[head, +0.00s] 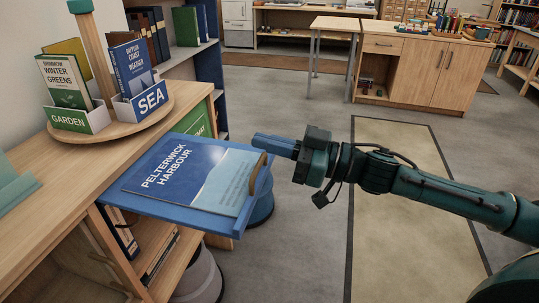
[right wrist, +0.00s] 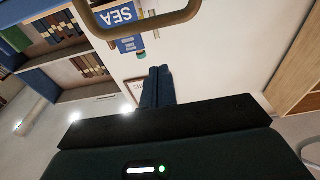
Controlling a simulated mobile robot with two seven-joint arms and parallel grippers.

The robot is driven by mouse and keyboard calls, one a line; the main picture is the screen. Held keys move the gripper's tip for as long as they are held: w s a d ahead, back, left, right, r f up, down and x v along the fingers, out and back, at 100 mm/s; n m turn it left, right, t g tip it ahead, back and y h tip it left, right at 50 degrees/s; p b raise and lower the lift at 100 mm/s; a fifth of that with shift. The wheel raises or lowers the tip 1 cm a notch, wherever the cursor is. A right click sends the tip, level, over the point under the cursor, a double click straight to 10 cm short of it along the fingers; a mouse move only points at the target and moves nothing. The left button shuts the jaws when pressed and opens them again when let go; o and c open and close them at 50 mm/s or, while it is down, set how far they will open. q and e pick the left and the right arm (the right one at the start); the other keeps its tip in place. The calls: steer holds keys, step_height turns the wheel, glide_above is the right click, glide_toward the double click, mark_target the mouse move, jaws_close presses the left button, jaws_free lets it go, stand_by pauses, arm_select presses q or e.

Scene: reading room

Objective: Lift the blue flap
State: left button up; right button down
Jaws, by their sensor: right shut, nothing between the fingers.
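The blue flap (head: 197,209) stands out from the front of the wooden shelf unit, roughly level with its top. A panel lettered "PELTERWICK HARBOUR" (head: 190,173) covers most of its face. A brown loop handle (head: 257,174) is at its outer edge, and it shows at the top of the right wrist view (right wrist: 150,23). My right gripper (head: 262,142) is shut and empty, its blue fingers beside the handle's far end; I cannot tell whether they touch it. The fingers also show in the right wrist view (right wrist: 158,86). My left gripper is not in view.
A round wooden stand (head: 122,126) with books in "GARDEN" and "SEA" holders is on the shelf top. A green panel (head: 196,122) is beyond the flap. Grey and blue round objects stand on the floor below. The floor and beige rug (head: 400,220) are clear.

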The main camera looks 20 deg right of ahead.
arm_select(q)
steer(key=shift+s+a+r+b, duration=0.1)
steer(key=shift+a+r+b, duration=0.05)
steer(key=shift+b, duration=0.4)
arm_select(e)
step_height(320, 180, down, 4)
steer(key=shift+r, duration=0.1)
steer(key=shift+f, duration=0.2)
